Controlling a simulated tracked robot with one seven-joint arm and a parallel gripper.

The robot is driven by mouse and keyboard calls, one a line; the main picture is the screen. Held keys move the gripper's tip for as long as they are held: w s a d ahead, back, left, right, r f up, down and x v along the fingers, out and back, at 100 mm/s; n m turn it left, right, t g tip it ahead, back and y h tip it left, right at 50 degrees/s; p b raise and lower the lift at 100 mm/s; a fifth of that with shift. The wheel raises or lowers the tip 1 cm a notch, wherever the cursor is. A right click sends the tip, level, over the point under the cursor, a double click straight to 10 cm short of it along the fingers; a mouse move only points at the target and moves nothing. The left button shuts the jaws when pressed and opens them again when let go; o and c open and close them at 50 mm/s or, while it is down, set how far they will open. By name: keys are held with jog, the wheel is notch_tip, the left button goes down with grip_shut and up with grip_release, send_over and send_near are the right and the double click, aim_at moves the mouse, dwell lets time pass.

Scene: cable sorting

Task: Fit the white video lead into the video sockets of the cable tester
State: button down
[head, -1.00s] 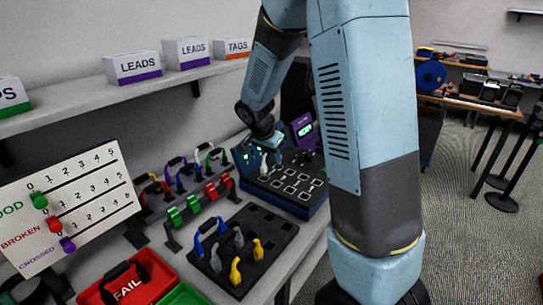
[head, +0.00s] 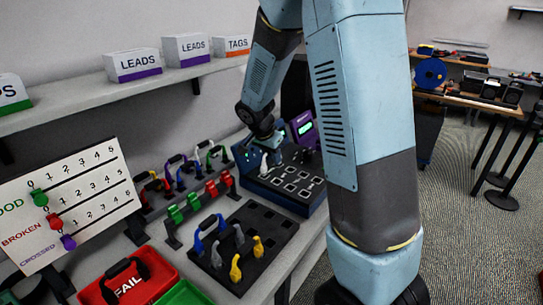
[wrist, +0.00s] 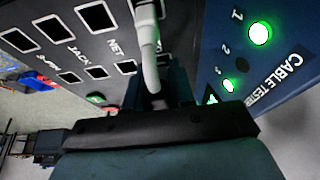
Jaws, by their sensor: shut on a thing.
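The cable tester (head: 262,190) is a dark blue box with a black socketed top, at the back of the bench in the head view. The wrist view shows its top panel (wrist: 72,48) with square sockets and printed labels, JACK and NET among them. The white video lead (wrist: 149,60) is held upright in my gripper (wrist: 155,105), which is shut on it over the tester's left part. The lead also shows in the head view (head: 264,166). Its lower plugs are partly hidden, so I cannot tell whether they are seated in the video sockets.
Green lights (wrist: 260,28) glow on the tester's panel. A purple device with a screen (head: 303,128) stands behind it. A black rack with colored leads (head: 262,222), red and green clips (head: 192,205) and a red FAIL tray (head: 155,282) lie nearer.

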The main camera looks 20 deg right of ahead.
jog(key=shift+f, duration=0.15)
dwell(0.5)
jog(key=c, duration=0.9)
grip_release()
jog(key=shift+o, duration=0.4)
jog(key=o, duration=0.5)
jog(key=shift+w, duration=0.1)
jog(key=shift+r, duration=4.05)
